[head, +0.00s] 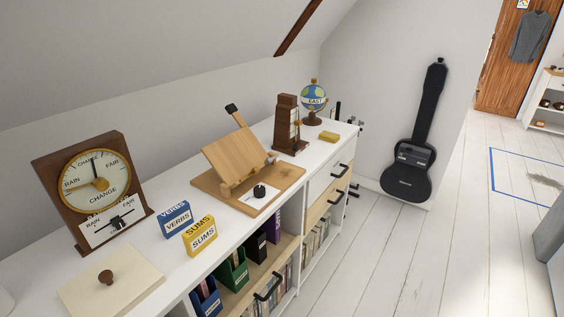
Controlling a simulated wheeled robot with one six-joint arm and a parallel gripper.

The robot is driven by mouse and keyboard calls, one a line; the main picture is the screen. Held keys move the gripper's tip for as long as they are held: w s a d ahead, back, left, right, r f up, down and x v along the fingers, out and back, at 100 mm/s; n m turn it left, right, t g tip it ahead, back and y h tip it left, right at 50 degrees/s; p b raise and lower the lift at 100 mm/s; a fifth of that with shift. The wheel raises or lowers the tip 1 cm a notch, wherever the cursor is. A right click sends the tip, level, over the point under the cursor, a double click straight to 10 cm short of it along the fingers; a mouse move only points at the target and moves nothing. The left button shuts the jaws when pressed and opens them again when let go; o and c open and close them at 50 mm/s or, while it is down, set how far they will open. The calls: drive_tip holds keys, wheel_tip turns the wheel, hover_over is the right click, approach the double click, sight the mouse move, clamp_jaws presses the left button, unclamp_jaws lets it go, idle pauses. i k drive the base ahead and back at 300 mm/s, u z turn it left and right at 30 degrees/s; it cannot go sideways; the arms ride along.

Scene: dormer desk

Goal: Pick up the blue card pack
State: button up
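The blue card pack (177,222), labelled "VERBS", stands upright on the white cabinet top (150,245), near its front edge. A yellow card pack (200,238), labelled "SUMS", stands close beside it, to the right and nearer the front edge. I cannot make out my gripper in this view.
A wooden barometer (90,190) stands left of the packs, and a knobbed cream board (108,282) lies in front. A wooden bookstand (240,160) is to the right. The floor (400,265) right of the cabinet is clear.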

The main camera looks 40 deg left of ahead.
sight(179, 217)
drive_tip(key=i, duration=1.45)
drive_tip(key=u, duration=1.35)
drive_tip(key=i, duration=1.05)
drive_tip(key=u, duration=2.95)
